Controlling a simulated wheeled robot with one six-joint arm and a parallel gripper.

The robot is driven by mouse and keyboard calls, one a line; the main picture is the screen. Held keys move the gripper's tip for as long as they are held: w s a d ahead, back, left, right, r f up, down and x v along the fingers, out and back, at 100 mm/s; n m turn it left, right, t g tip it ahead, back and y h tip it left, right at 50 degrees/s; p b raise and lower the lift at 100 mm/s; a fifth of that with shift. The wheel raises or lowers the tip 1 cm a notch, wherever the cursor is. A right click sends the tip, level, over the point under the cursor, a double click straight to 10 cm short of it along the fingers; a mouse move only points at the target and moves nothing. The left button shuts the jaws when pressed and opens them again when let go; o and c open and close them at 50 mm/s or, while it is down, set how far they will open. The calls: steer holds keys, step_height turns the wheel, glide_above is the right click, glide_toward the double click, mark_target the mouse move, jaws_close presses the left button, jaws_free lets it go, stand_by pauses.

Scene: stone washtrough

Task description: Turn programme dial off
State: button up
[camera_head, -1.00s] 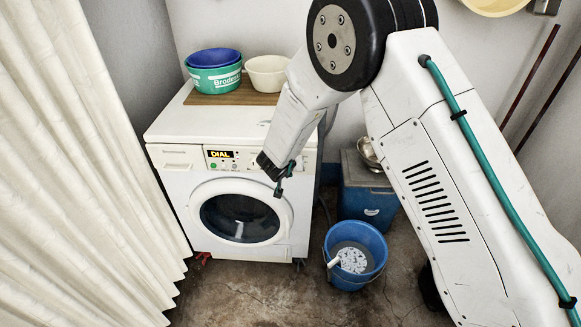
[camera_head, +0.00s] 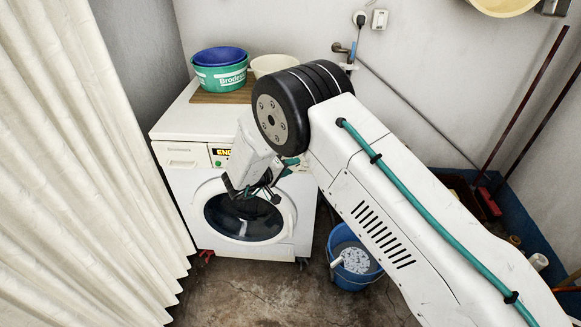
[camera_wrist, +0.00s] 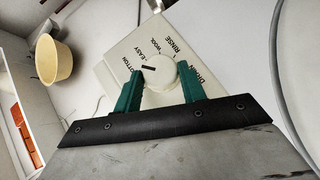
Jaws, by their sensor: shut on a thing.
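The programme dial (camera_wrist: 163,76) is a round cream knob with a black mark, on a pale panel printed with words such as EASY, WOOL and RINSE. The mark points left, towards EASY. My gripper (camera_wrist: 159,72) has its two green fingers on opposite sides of the knob, shut on it. In the head view my gripper (camera_head: 280,178) is at the front of the white washing machine (camera_head: 180,185), at its control panel. There my gripper and arm hide the dial. The panel's display (camera_head: 222,152) is partly covered and begins with "EN".
A green basin with a blue one (camera_head: 220,72) and a cream bowl (camera_head: 272,65) stand on the machine's top. A blue bucket (camera_head: 345,272) is on the floor to the right. A pale curtain (camera_head: 80,160) hangs at the left.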

steer(key=n+h, duration=0.1)
steer(key=n+t+h, duration=0.1)
steer(key=f+n+t+h, duration=0.1)
steer(key=shift+a+n, duration=0.25)
steer(key=shift+n, duration=0.05)
steer(key=shift+w+d+f+n+t+h, duration=0.1)
steer(key=shift+n+t+h, duration=0.35)
steer(key=shift+n+t, duration=0.4)
steer(key=shift+f+n+t+h, duration=0.1)
steer(key=shift+n+t+h, duration=0.45)
steer(key=shift+n, duration=0.5)
steer(key=o, duration=1)
steer(key=shift+d, duration=0.1)
steer(key=shift+f, duration=0.1)
steer(key=v, duration=0.7)
steer(key=shift+s+a+f, duration=0.2)
steer(key=shift+s+a, duration=0.05)
